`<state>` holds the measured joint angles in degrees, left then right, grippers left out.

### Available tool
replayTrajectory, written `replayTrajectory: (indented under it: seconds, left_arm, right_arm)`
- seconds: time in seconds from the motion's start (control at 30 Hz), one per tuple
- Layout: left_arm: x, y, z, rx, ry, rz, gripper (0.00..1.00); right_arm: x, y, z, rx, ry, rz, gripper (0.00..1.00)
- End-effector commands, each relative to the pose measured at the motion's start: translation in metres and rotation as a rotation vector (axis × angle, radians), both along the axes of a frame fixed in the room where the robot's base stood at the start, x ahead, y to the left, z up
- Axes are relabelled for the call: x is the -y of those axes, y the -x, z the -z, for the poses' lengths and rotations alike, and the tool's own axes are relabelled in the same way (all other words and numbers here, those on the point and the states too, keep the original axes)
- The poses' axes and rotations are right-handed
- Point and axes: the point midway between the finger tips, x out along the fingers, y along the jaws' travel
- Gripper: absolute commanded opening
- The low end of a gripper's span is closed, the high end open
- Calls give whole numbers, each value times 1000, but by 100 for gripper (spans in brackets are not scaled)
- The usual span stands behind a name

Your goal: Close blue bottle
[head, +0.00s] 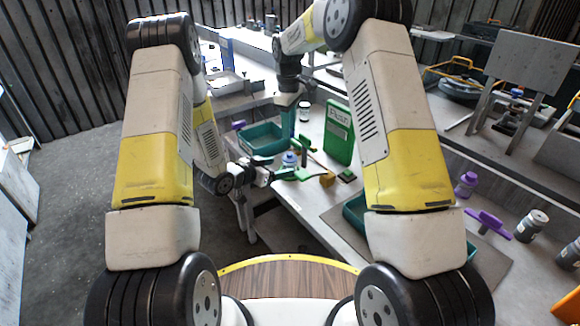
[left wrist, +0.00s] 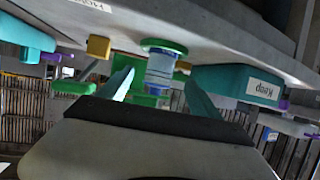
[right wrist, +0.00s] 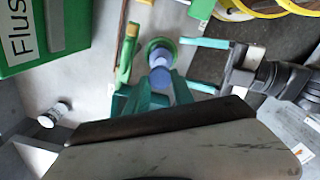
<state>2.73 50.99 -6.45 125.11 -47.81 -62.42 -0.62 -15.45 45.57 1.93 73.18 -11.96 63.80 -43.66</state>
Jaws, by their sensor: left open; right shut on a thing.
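The blue bottle (head: 290,159) stands upright at the table's near edge. In the left wrist view it (left wrist: 160,68) appears upside down, with a green disc at its table end. My left gripper (head: 281,173) is open and level, its fingers on either side of the bottle with gaps. In the right wrist view those fingers (right wrist: 188,63) reach in from the right. My right gripper (head: 289,141) points down from above the bottle, shut on a small blue piece, apparently the cap (right wrist: 160,77). Whether the cap touches the bottle is hidden.
A green box (head: 338,132) marked "Flush" stands behind and right. A teal tray (head: 262,139) sits left of the bottle. A yellow block (head: 327,179) and green parts lie close by on the right. A dark-labelled white jar (head: 304,111) stands farther back.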

Motion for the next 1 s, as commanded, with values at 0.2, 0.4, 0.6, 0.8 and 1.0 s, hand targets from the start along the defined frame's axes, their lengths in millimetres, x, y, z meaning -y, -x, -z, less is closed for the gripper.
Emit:
replayTrajectory:
  seconds: [0.2, 0.4, 0.6, 0.8, 1.0]
  left_arm:
    - [28, -30, 17, 1, 0, 4, 73]
    - [47, -53, 29, 0, 0, 2, 73]
    - [57, -64, 35, 0, 1, 0, 73]
    - [58, -66, 36, 0, 1, 0, 73]
    - [58, -66, 36, 0, 1, 0, 63]
  right_arm:
    - [0, 0, 0, 0, 0, 0, 0]
    - [0, 0, 0, 0, 0, 0, 0]
    - [0, 0, 0, 0, 0, 0, 0]
    - [0, 0, 0, 0, 0, 0, 0]
    - [0, 0, 0, 0, 0, 0, 0]
